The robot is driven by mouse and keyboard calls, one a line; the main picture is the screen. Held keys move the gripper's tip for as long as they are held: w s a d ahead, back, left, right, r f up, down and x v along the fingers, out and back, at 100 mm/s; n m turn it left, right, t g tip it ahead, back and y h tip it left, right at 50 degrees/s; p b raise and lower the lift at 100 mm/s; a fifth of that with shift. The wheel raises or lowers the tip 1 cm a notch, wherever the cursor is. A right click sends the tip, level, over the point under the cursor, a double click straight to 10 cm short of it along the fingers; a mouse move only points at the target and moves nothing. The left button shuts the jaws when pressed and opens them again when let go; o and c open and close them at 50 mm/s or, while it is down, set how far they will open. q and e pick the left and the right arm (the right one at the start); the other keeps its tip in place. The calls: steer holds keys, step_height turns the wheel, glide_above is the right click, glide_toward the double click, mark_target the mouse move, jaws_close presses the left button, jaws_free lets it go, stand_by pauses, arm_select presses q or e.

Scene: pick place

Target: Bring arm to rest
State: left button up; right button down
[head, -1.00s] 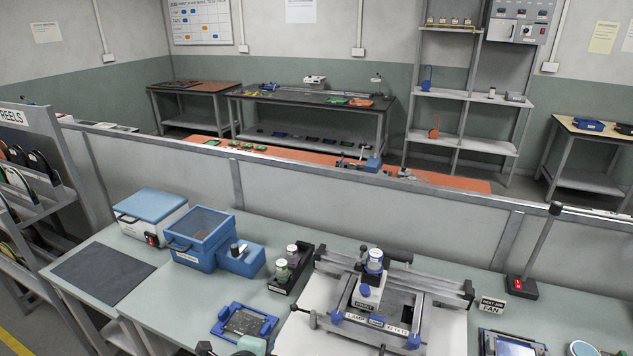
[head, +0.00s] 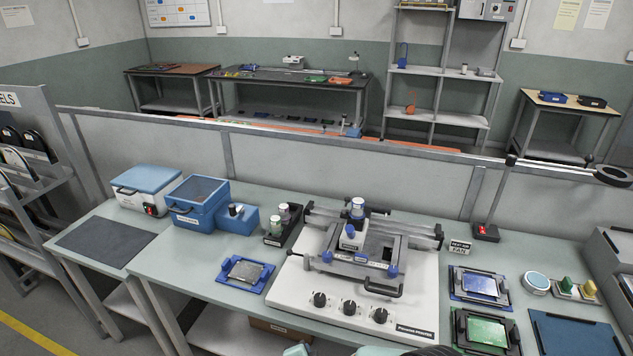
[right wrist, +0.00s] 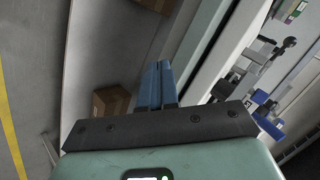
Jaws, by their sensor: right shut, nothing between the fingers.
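My right gripper (right wrist: 157,84) shows in the right wrist view. Its two blue fingers are together with nothing between them, and they point out over the floor and lower shelf beside the bench. In the head view only pale green parts of my own arms show at the bottom edge, in front of the bench (head: 208,322). No gripper fingers show there, and my left gripper is out of sight.
A stencil printer (head: 420,270) stands mid-bench, with a blue-framed board (head: 245,272) to its left. Blue boxes (head: 196,200) stand further left. Board holders (head: 480,287) lie to the right. Cardboard boxes (right wrist: 110,101) sit low near the right gripper.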

steer(key=s+d+f+n+g+y, duration=0.1)
steer(key=s+d+f+n+g, duration=0.2)
steer(key=s+d+f, duration=0.45)
steer(key=s+d+f+n+g+y, duration=0.1)
steer(key=s+d+f+n+g, duration=0.15)
steer(key=s+d+f, duration=0.45)
arm_select(q)
steer(key=shift+s, duration=0.3)
arm_select(e)
steer(key=s+f+n+g+y, duration=0.1)
steer(key=s+f+n+g, duration=0.1)
steer(key=s, duration=0.7)
steer(key=s+f+n+g+y, duration=0.1)
steer(key=s+f+n+g, duration=0.1)
steer(key=s, duration=0.8)
step_height(320, 180, down, 2)
steer(key=shift+d+f+g, duration=0.1)
steer(key=shift+d+g, duration=0.35)
steer(key=shift+g, duration=0.2)
